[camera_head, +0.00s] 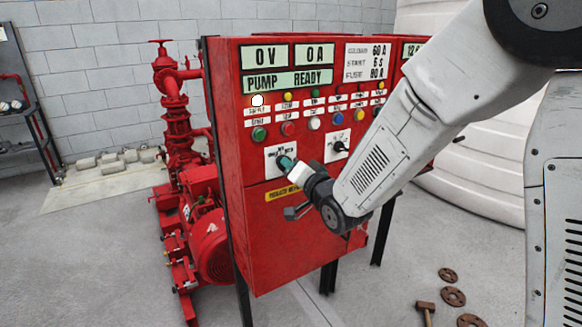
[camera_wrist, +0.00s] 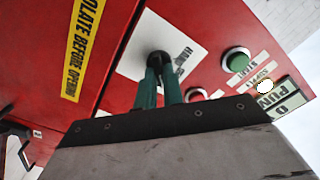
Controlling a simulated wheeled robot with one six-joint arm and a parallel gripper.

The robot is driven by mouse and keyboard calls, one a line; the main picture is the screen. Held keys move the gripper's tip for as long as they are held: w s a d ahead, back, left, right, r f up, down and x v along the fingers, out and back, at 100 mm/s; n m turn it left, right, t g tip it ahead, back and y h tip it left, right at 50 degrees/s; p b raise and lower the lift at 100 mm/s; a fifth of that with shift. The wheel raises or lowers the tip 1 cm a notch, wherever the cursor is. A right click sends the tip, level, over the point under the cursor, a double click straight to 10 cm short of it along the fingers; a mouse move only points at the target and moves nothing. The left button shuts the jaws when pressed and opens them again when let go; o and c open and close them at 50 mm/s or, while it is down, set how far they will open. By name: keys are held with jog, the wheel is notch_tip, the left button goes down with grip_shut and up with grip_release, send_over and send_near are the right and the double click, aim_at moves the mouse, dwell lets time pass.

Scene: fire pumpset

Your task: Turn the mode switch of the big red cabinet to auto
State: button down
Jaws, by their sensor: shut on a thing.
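The big red cabinet (camera_head: 285,235) stands in the middle of the head view, its front panel facing me. The mode switch (camera_wrist: 158,58) is a dark round knob on a white plate (camera_wrist: 133,62), with partly readable lettering beside it. My gripper (camera_head: 285,162) reaches the left of two switch plates in the head view. In the wrist view, the teal fingers of my gripper (camera_wrist: 160,78) are shut on the knob, one on each side. The fingers cover much of the knob, so I cannot tell which position it points to.
A second black switch (camera_head: 339,147) sits just right of my gripper. Buttons and lamps, including a green button (camera_head: 259,134), line the panel above. A red pump (camera_head: 200,210) stands to the left. A hammer (camera_head: 427,309) and several rusty discs (camera_head: 452,296) lie on the floor.

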dwell(0.3)
jog(key=c, duration=1.5)
grip_release()
jog(key=v, duration=0.7)
jog(key=shift+s+d, duration=0.25)
jog(key=shift+s, duration=0.1)
